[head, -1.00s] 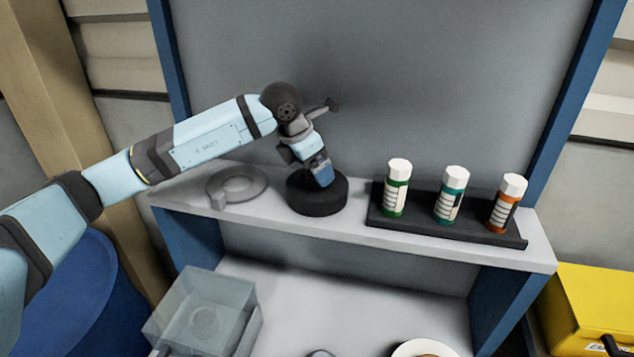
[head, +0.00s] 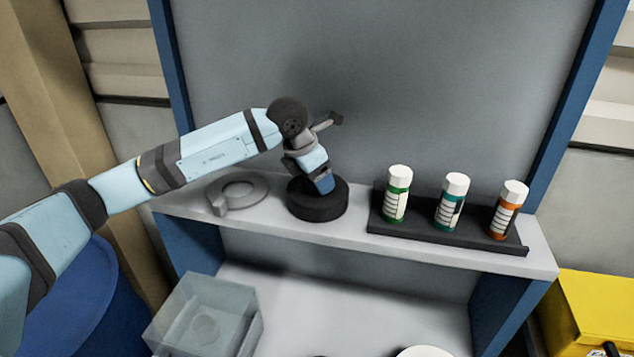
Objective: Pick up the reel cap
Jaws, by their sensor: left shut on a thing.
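The reel cap (head: 317,207) is a black round disc on the upper shelf, left of the bottle rack. My left gripper (head: 323,186) points down at its top from above and is shut on it. The fingertips and the gripped part are partly hidden by the gripper's blue and black body. The cap looks level, and I see no clear gap between it and the shelf. My right gripper is not in view.
A grey ring with a tab (head: 240,192) lies left of the cap. A black rack (head: 445,235) to its right holds a green (head: 396,195), a teal (head: 451,203) and an orange bottle (head: 507,211). A clear box (head: 207,318) stands lower left.

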